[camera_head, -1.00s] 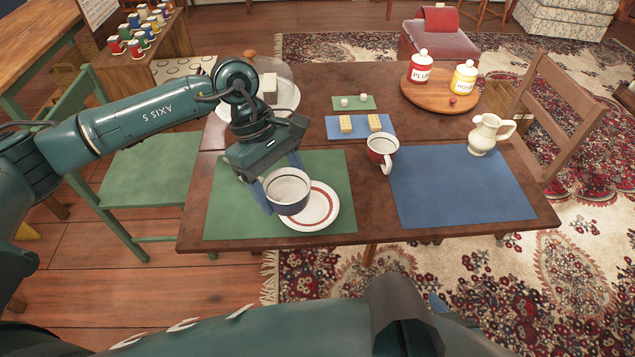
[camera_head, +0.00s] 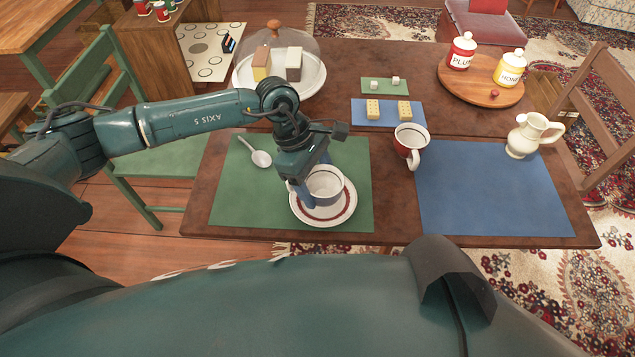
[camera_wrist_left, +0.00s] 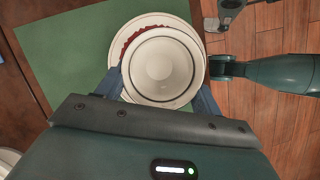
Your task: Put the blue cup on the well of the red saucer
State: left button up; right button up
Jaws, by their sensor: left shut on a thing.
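The blue cup (camera_head: 325,187) is white inside and blue-grey outside. My left gripper (camera_head: 312,185) is shut on it. In the head view the cup is upright over the middle of the red saucer (camera_head: 345,212), a white plate with a red ring, on the green placemat. I cannot tell whether its base touches the well. In the left wrist view the cup (camera_wrist_left: 162,66) sits between the fingers and hides most of the saucer (camera_wrist_left: 140,24), whose rim shows mainly up and left. My right gripper is not clearly visible.
On the green placemat (camera_head: 235,200) lies a spoon (camera_head: 256,155). A red cup (camera_head: 410,142) stands right of it, by a blue placemat (camera_head: 490,200) with a cream pitcher (camera_head: 530,135). Dominoes-like biscuits (camera_head: 388,110) and a domed cake plate (camera_head: 283,70) are behind.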

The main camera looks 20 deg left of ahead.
pick_arm(q)
jog(key=shift+f, duration=0.7)
jog(key=o, duration=1.1)
jog(key=shift+c, duration=0.2)
jog(key=shift+r, duration=0.1)
jog(key=v, duration=1.2)
jog(key=shift+w, duration=0.1)
